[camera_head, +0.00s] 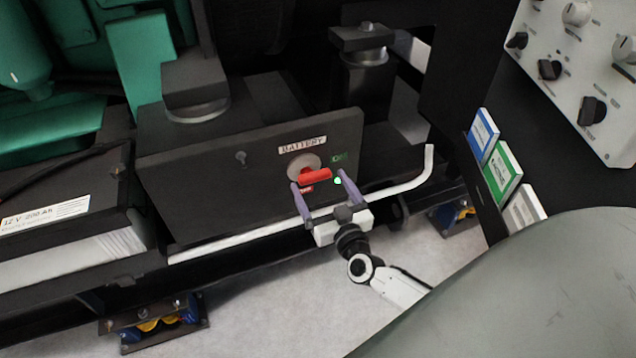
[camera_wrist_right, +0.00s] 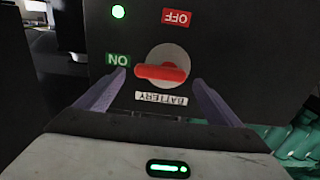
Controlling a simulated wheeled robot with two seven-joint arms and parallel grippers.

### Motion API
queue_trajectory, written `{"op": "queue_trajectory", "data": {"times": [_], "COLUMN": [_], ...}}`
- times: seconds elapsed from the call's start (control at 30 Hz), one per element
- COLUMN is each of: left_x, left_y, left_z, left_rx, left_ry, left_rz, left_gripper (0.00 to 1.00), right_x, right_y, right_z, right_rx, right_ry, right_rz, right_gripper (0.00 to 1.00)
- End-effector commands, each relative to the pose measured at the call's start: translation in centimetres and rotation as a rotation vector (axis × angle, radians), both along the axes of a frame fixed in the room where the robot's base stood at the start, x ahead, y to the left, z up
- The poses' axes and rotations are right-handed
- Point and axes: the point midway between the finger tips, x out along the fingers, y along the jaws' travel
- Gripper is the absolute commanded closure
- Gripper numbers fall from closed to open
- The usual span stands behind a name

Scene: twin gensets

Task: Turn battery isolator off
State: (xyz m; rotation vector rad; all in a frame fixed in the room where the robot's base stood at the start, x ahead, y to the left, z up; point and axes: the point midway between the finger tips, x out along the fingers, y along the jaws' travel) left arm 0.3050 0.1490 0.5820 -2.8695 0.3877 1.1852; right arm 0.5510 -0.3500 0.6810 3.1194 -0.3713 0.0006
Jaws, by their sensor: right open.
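The battery isolator is a red handle (camera_head: 316,176) on a round grey base (camera_head: 303,161), on a dark panel (camera_head: 215,165) under a "BATTERY" label. In the right wrist view, which shows the panel upside down, the red handle (camera_wrist_right: 162,72) points toward the green ON label (camera_wrist_right: 118,60). The red OFF label (camera_wrist_right: 177,18) is apart from it. A green lamp (camera_wrist_right: 118,11) is lit. My right gripper (camera_head: 319,181) is open, its two purple fingers on either side of the handle with gaps; whether the tips reach its depth is unclear. My left gripper is not in view.
A white bent rail (camera_head: 240,239) runs below the panel, close to my right gripper. A battery (camera_head: 65,225) stands at left. A control panel (camera_head: 585,75) and a rack of coloured cards (camera_head: 501,174) are at right. Pale floor lies below.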

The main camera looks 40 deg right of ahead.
Motion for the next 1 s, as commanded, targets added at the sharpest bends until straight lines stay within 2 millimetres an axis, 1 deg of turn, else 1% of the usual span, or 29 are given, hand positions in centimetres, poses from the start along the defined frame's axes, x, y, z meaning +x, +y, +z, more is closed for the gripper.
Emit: {"op": "queue_trajectory", "data": {"times": [0.03,0.1,0.2,0.5,0.73,0.77,1.0], "left_x": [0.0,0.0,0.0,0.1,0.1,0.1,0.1], "left_y": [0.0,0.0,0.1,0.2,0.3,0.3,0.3], "left_z": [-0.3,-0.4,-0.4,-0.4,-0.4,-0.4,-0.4], "left_rx": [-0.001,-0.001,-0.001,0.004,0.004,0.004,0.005], "left_ry": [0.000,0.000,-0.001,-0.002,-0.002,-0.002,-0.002], "left_rz": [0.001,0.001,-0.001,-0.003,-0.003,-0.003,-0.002], "left_gripper": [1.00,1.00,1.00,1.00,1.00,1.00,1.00], "right_x": [0.7,1.4,2.0,2.1,2.1,2.1,2.1], "right_y": [-0.1,-0.3,-0.4,-0.5,-0.5,-0.5,-0.5], "right_z": [-0.1,-0.1,0.0,0.0,0.0,0.0,-0.1], "right_rx": [-0.001,-0.002,0.000,0.000,0.000,0.000,0.022], "right_ry": [-0.001,0.000,0.000,0.001,0.001,0.001,-0.004], "right_rz": [0.001,0.001,0.001,0.001,0.002,0.002,0.002], "right_gripper": [0.12,0.12,0.12,0.12,0.51,0.54,0.54]}}
